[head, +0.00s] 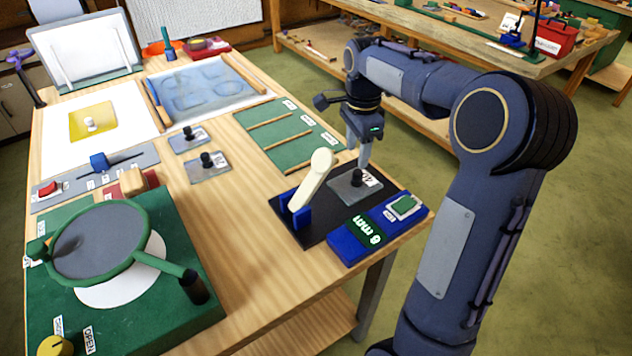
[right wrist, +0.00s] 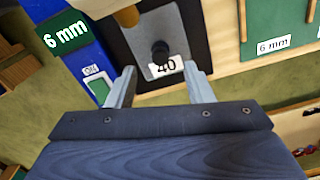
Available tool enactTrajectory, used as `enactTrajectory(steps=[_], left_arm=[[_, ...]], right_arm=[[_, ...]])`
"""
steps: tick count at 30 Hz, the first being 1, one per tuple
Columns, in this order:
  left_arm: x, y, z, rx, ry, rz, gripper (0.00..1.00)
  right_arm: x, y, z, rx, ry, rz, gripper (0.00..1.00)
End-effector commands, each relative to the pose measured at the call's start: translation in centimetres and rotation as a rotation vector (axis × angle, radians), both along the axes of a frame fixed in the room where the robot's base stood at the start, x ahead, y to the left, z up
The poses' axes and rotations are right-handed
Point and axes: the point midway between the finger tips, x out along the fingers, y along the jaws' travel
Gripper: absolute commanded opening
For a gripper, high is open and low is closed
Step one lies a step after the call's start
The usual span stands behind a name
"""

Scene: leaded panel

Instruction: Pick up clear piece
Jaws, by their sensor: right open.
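A clear grey piece (head: 345,192) with a black knob and a "40" label lies on the black mat (head: 290,226) at the table's right end. In the right wrist view the clear piece (right wrist: 140,42) lies ahead, its knob (right wrist: 160,50) roughly centred beyond the fingertips. My right gripper (head: 362,160) points down just above the piece. Its fingers are apart and empty in the right wrist view (right wrist: 160,80); whether they touch anything is unclear. Two similar clear pieces with black knobs, a rear one (head: 182,144) and a front one (head: 201,176), lie mid-table. My left gripper is not in view.
A cream lever (head: 314,178) in a blue bracket stands beside the piece. A blue box (head: 350,246) marked 6 mm is at the front. A green board (head: 285,131) with wooden strips lies behind. A green-rimmed disc (head: 100,245) is at left. Bare wood lies mid-table.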

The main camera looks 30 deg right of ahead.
Motion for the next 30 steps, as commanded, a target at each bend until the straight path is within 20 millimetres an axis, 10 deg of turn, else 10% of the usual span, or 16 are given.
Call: enactTrajectory(steps=[16,26,30], left_arm=[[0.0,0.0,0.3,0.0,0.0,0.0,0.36],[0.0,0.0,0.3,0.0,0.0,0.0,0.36],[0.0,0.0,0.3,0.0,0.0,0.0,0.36]], right_arm=[[-0.2,-0.8,-6.8,0.0,0.004,-0.008,0.47],[-0.1,-0.8,-7.6,-0.001,0.001,-0.008,0.47],[-0.1,-0.8,-7.6,-0.001,0.001,-0.008,0.3]])
